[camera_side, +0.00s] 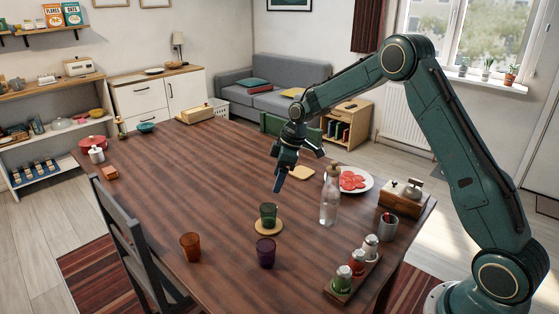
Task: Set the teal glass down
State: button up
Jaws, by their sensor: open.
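The teal glass (268,214) stands upright on a round wooden coaster (268,228) on the dark wooden table. My gripper (280,183) hangs above and a little to the right of the glass, pointing down. It is open and empty, apart from the glass in the picture. The exact gap between the fingers is too small to make out.
An amber glass (190,246) and a purple glass (265,252) stand nearer the front. A clear bottle (329,203), a plate of red slices (352,181) and a shaker rack (354,272) are at the right. The table's middle left is clear.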

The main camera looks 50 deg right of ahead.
jog(key=s+a+r+m+t+h, duration=0.1)
jog(key=s+a+r+m, duration=0.15)
jog(key=s+r, duration=0.6)
jog(key=s+a+r+m, duration=0.1)
jog(key=s+a+r, duration=0.2)
jog(key=s+r, duration=0.5)
jog(key=s+a+r+m+t, duration=0.1)
jog(key=s+m, duration=0.1)
jog(key=s, duration=0.8)
jog(key=s+a+r+m+t+h, duration=0.1)
jog(key=s+m, duration=0.1)
jog(key=s, duration=0.8)
jog(key=shift+s+a+m, duration=0.3)
jog(key=shift+s+m, duration=0.05)
jog(key=shift+s, duration=0.05)
